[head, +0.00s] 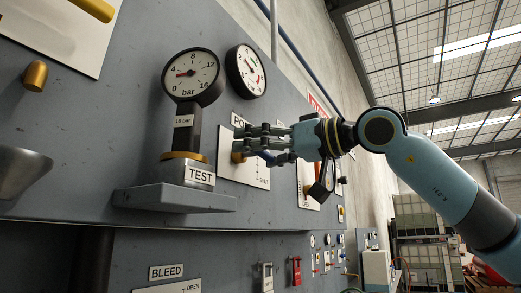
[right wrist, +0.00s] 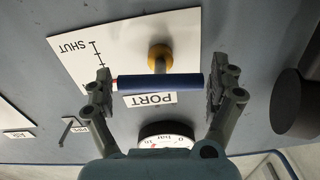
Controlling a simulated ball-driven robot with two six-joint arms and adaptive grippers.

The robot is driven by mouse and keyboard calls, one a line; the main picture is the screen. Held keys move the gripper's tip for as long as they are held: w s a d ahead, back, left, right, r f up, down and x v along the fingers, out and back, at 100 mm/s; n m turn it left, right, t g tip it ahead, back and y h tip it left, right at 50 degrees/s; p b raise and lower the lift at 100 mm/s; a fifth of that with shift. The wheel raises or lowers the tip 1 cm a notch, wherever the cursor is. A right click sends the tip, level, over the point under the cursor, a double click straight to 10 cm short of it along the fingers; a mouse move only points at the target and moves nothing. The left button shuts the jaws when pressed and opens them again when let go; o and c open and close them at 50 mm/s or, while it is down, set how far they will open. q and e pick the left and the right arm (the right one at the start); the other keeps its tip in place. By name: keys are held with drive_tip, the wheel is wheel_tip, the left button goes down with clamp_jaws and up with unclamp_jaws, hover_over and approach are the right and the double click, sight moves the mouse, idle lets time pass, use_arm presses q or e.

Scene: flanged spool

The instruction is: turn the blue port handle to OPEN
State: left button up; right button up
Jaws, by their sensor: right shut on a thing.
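The blue port handle (right wrist: 160,81) is a bar on a brass hub (right wrist: 160,54), in front of a white plate (right wrist: 75,52) with a tick scale and the word SHUT. In the right wrist view the bar lies level, with a small red and white tip at its left end. My right gripper (right wrist: 160,86) is shut on the bar, one finger at each end. In the head view the right gripper (head: 245,143) reaches the plate from the right, and its fingers partly cover the blue handle (head: 265,156). The word OPEN on this plate is not visible. My left gripper is not in view.
A TEST gauge (head: 193,77) stands on a grey shelf (head: 175,198) left of the handle. A second gauge (head: 246,71) is above it. A dark cylinder (right wrist: 298,103) sticks out beside my gripper in the right wrist view. Open hall lies to the right.

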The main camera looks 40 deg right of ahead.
drive_tip(key=shift+n, duration=0.6)
drive_tip(key=shift+f, duration=0.1)
drive_tip(key=o, duration=0.9)
drive_tip(key=shift+c, duration=0.2)
drive_tip(key=shift+r, duration=0.2)
wheel_tip(320, 180, up, 10)
drive_tip(key=shift+f, duration=0.15)
drive_tip(key=shift+f, duration=0.1)
